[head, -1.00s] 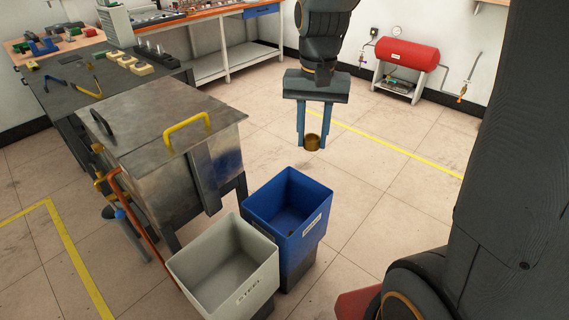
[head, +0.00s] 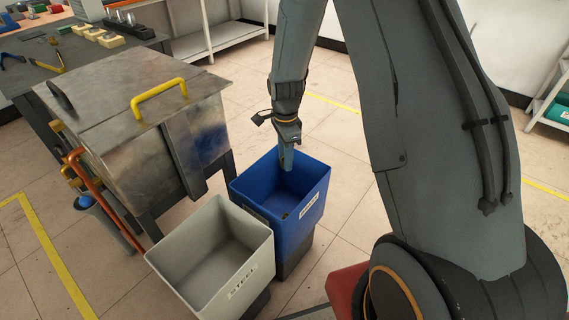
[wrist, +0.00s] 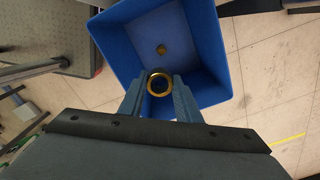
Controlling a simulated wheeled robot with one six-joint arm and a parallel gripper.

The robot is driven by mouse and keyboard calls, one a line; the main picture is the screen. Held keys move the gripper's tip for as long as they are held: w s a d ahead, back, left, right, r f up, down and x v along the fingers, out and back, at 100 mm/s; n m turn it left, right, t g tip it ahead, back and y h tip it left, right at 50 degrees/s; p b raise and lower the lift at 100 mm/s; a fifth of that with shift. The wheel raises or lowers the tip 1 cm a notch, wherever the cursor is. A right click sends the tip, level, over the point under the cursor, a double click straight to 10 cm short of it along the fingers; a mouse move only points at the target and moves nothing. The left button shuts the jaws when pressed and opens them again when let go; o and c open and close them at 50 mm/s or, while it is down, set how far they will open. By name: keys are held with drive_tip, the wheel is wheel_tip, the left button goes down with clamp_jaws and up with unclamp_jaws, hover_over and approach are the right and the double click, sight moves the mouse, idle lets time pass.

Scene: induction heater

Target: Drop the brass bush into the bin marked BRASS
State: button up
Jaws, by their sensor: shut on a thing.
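The brass bush (wrist: 159,94) is a short golden ring, held between the two blue-grey fingers of my gripper (wrist: 158,92) in the wrist view. In the head view my gripper (head: 287,163) points down over the blue bin (head: 301,222), seen edge-on with its tip near the bin's opening. The bush is hidden there. The blue bin has a white label, small but apparently reading BRASS. In the wrist view the blue bin (wrist: 205,40) surrounds the bush, which lies over its opening. A small brass-coloured piece (wrist: 161,49) lies on the bin floor.
A grey bin marked STEEL (head: 208,250) stands close at the blue bin's left. A metal tank with a yellow-handled lid (head: 140,130) stands behind them to the left. A bench with tools (head: 70,60) is beyond it. Open floor lies behind the bins.

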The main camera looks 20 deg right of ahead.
wheel_tip(320, 180, down, 7)
drive_tip(key=b, duration=0.4)
drive_tip(key=shift+b, duration=0.4)
drive_tip(key=shift+w, duration=0.1)
drive_tip(key=o, duration=1.2)
drive_tip(key=shift+r, duration=0.1)
drive_tip(key=shift+r, duration=3.85)
